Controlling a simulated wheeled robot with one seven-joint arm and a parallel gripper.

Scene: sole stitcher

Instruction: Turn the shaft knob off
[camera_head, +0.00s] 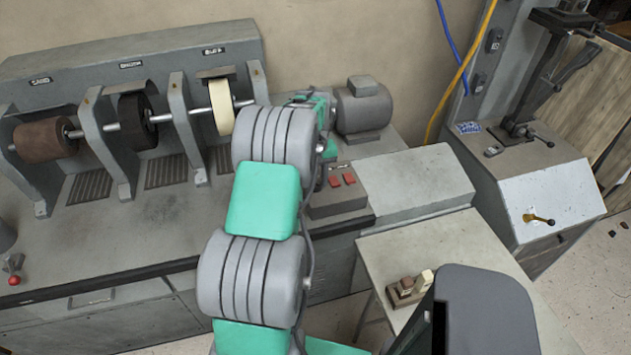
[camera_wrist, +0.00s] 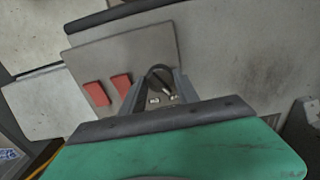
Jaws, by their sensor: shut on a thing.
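The shaft knob (camera_wrist: 158,73) shows in the wrist view as a small dark rounded piece on a grey control panel (camera_wrist: 110,50). My gripper (camera_wrist: 160,85) reaches down to the panel with its fingers closed around the knob. The fingers hide most of the knob, so its turned position cannot be told. In the head view my arm covers the knob and the fingertips. The control box (camera_head: 338,204) shows there just to the right of my arm.
Two red switches (camera_wrist: 96,94) sit on the panel beside my gripper. Behind my arm is a shaft with a brown wheel (camera_head: 45,138), a black wheel and a cream wheel (camera_head: 221,107). A motor (camera_head: 363,105) stands right of it. A side table (camera_head: 440,235) holds small blocks (camera_head: 405,290).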

